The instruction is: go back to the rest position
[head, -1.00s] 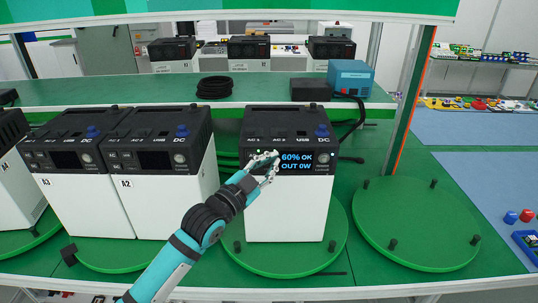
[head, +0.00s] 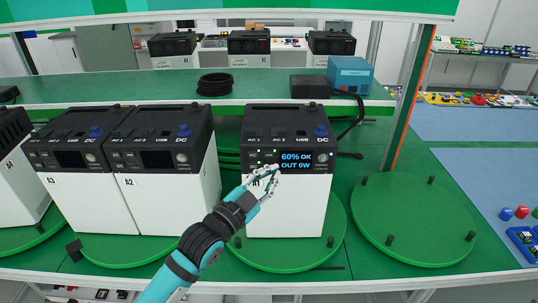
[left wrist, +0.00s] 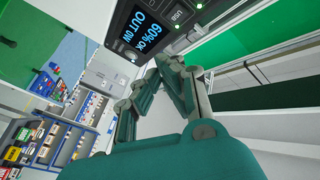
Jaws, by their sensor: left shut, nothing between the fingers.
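My left gripper (head: 268,181) is shut and empty in the head view, in front of the white front face of the power station (head: 295,215). Its fingertips are just below the lit display (head: 296,161), which reads "60% OK OUT 0W". In the left wrist view the closed fingers (left wrist: 150,85) point towards the power station's front, and the display (left wrist: 138,35) shows at the top. I cannot tell whether the fingertips touch the housing. My right gripper is not in view.
The power station stands on a green turntable (head: 243,252). An empty green turntable (head: 415,225) with short black pegs is to the right. Several more power stations (head: 165,200) stand to the left. A blue box (head: 350,73) and a coiled black cable (head: 214,85) are on the shelf behind.

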